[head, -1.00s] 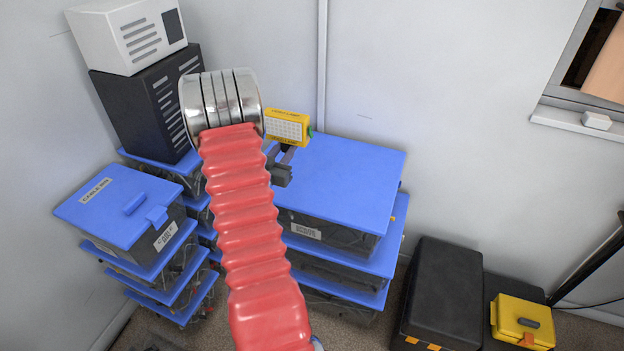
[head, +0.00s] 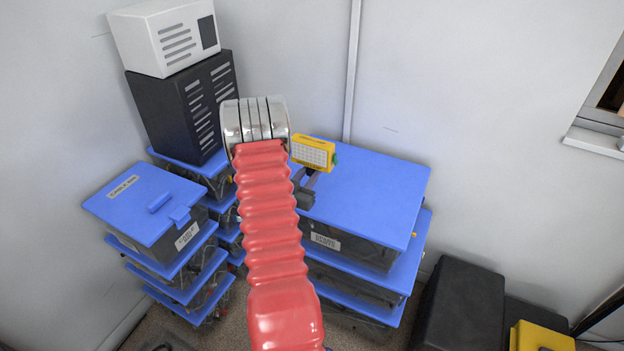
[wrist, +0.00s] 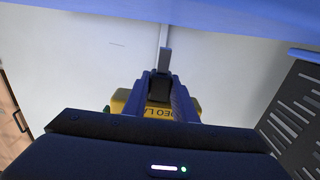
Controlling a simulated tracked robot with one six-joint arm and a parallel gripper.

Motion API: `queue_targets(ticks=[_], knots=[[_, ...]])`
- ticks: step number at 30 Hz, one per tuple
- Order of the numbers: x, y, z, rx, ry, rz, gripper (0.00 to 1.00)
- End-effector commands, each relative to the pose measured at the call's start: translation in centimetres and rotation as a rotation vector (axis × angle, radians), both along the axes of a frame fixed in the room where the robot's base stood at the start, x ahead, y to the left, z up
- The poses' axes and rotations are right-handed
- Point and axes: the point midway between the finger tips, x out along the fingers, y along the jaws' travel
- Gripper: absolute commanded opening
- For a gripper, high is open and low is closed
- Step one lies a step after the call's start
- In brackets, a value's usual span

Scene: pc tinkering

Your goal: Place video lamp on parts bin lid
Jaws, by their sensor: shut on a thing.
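The yellow video lamp (head: 313,152) has a white light panel and is held upright by my gripper (head: 308,186), shut on its lower part. In the head view it shows in front of the far left part of a blue lid (head: 380,195) on the right-hand bin stack. Whether the lamp touches the lid cannot be told. My arm hides the lid's left edge. In the wrist view, the blue fingers of my gripper (wrist: 160,90) close around the lamp's dark part, and the lamp's yellow body (wrist: 128,100) shows behind them.
A second bin stack with a blue lid (head: 120,205) stands at the left. A black vented case (head: 180,110) with a white box (head: 165,35) on top stands behind it. A black case (head: 460,305) and a yellow case (head: 540,338) are at the lower right. The right-hand lid's surface is clear.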

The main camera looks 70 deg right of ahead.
Motion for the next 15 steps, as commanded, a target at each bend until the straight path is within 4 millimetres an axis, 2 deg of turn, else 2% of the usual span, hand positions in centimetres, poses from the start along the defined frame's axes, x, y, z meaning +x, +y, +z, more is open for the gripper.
queue_targets(ticks=[8, 15], knots=[[0.0, 0.0, -3.1, 0.000, 0.001, 0.000, 0.00], [0.0, 0.0, -3.5, -0.002, -0.001, -0.001, 0.00]])
